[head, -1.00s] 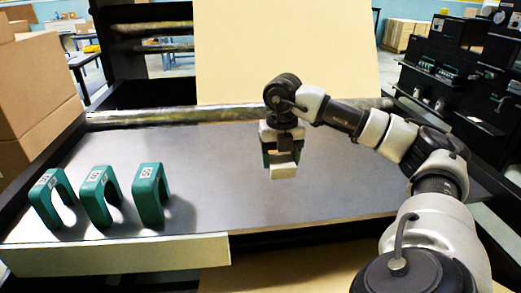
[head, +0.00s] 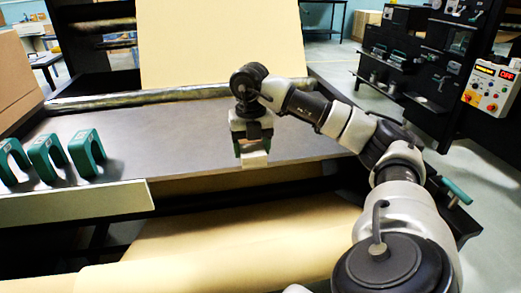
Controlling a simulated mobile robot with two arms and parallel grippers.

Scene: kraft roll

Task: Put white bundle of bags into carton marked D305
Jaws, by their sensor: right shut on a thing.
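My right gripper (head: 252,148) is over the front part of the dark table (head: 190,125), pointing down. It is shut on a small pale block (head: 254,159); green shows just above and beside the block. I cannot tell whether this block is the white bundle of bags. No carton with a readable D305 mark is in view. A plain brown carton (head: 15,80) is cut off at the left edge. My left gripper is not in view.
Several green U-shaped pieces (head: 87,153) stand at the table's left. A kraft sheet (head: 220,40) rises behind the table, and kraft paper (head: 230,235) lies below its front edge. A control panel (head: 491,87) reading OFF is at the right.

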